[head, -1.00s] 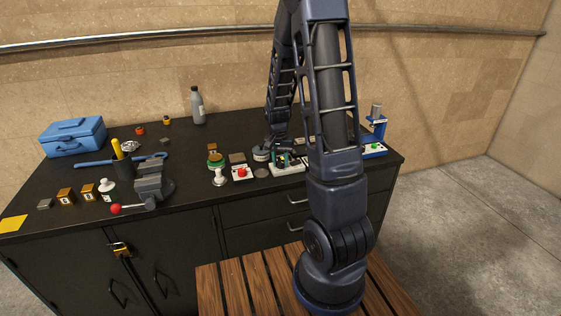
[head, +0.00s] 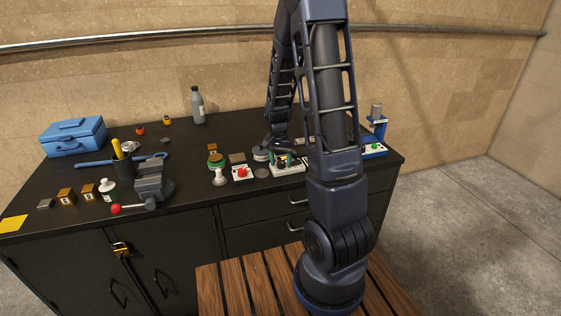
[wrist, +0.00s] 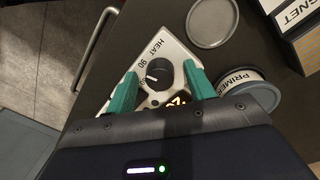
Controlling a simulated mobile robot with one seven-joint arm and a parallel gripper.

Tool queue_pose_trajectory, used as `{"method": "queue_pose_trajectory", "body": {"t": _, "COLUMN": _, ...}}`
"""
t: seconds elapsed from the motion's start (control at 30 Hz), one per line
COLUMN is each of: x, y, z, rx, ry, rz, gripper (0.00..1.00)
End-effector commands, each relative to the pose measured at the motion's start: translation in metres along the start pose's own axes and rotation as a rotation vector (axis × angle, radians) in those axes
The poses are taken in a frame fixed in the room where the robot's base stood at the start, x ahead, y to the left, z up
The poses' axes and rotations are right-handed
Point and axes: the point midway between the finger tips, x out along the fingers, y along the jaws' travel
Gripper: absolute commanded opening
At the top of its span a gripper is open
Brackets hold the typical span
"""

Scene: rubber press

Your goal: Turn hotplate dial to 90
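The hotplate control (head: 290,169) is a white box near the front of the bench. In the wrist view its face carries the word HEAT and a "90" mark. Its black round dial (wrist: 158,75) has a white pointer line toward the left, on the side of the numbers; the exact reading is too small to tell. My gripper (wrist: 160,80) has two teal fingers, apart, one on each side of the dial. I cannot tell whether they touch it. In the head view my gripper (head: 285,160) is over the box.
A red-button box (head: 241,173) and a grey disc (head: 262,173) lie left of the hotplate control. A round tin marked PRIMER (wrist: 243,84) is close to the right finger. A blue-based press (head: 374,148) stands at the right end.

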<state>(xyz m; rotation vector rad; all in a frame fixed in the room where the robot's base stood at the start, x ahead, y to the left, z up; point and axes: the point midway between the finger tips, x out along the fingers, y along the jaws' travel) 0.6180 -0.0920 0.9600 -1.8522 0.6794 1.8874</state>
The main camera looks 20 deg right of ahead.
Motion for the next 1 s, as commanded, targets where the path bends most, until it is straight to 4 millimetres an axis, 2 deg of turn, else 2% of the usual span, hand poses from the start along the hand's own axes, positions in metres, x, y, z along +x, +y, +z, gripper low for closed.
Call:
{"method": "queue_pose_trajectory", "body": {"t": 0.23, "x": 0.000, "y": 0.000, "z": 0.000, "rx": 0.000, "ry": 0.000, "rz": 0.000, "gripper": 0.53}}
{"method": "queue_pose_trajectory", "body": {"t": 0.37, "x": -0.007, "y": 0.000, "z": 0.000, "rx": 0.000, "ry": 0.000, "rz": 0.000, "gripper": 0.53}}
{"method": "queue_pose_trajectory", "body": {"t": 0.47, "x": -0.020, "y": 0.000, "z": 0.000, "rx": 0.000, "ry": 0.002, "rz": -0.002, "gripper": 0.53}}
{"method": "queue_pose_trajectory", "body": {"t": 0.8, "x": -0.080, "y": 0.000, "z": -0.001, "rx": -0.001, "ry": 0.003, "rz": -0.003, "gripper": 0.53}}
{"method": "queue_pose_trajectory", "body": {"t": 1.0, "x": -0.102, "y": 0.000, "z": 0.000, "rx": 0.000, "ry": 0.001, "rz": -0.001, "gripper": 0.53}}
